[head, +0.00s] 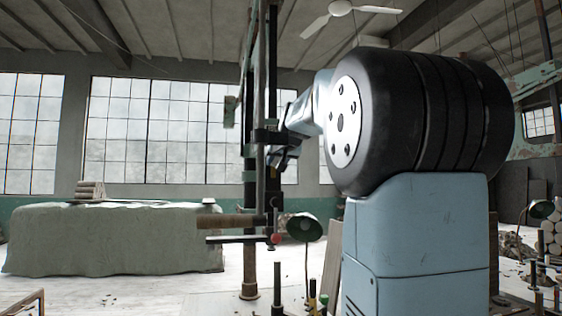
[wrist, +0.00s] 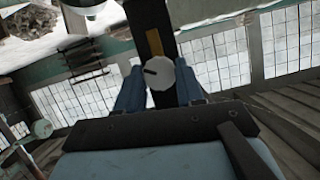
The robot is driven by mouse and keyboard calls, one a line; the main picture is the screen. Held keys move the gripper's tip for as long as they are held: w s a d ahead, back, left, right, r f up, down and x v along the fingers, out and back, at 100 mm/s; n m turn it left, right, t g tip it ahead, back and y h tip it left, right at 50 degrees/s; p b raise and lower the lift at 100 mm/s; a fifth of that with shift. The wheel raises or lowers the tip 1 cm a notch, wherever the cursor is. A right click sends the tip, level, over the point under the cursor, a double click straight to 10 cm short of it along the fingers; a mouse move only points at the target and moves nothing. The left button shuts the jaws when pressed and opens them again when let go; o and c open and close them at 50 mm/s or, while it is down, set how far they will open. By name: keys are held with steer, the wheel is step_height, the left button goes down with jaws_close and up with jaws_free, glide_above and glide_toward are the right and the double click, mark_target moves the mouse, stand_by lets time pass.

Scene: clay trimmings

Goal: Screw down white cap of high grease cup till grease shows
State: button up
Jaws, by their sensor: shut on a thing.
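The white cap (wrist: 161,74) shows in the wrist view as a pale faceted disc with a short dark mark on its face. It sits against a dark upright bar with a yellow-brown strip. My gripper (wrist: 159,82) has one blue finger on each side of the cap and is shut on it. In the head view my gripper (head: 284,152) is high up, against the dark machine column (head: 262,190). There the cap is hidden behind the gripper and column. I cannot make out any grease or the body of the cup in either view.
A rusty horizontal bar (head: 230,221) and a red knob (head: 275,239) stick out from the column below my gripper. A green lamp (head: 304,227) stands close by. A long draped grey-green block (head: 110,240) lies at left.

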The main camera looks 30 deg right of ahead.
steer(key=m+t+y, duration=0.1)
steer(key=m, duration=0.3)
steer(key=f+m+t+y, duration=0.1)
steer(key=m+t+y, duration=0.1)
steer(key=m, duration=0.3)
steer(key=d+m+t+y, duration=0.1)
steer(key=m+t+y, duration=0.1)
steer(key=m, duration=0.2)
steer(key=shift+s+f+m, duration=0.15)
steer(key=shift+f+m, duration=0.05)
steer(key=shift+m, duration=0.5)
stand_by(0.5)
steer(key=o, duration=1)
steer(key=shift+r, duration=0.1)
steer(key=shift+o, duration=0.2)
steer(key=shift+a, duration=0.1)
steer(key=shift+r, duration=0.1)
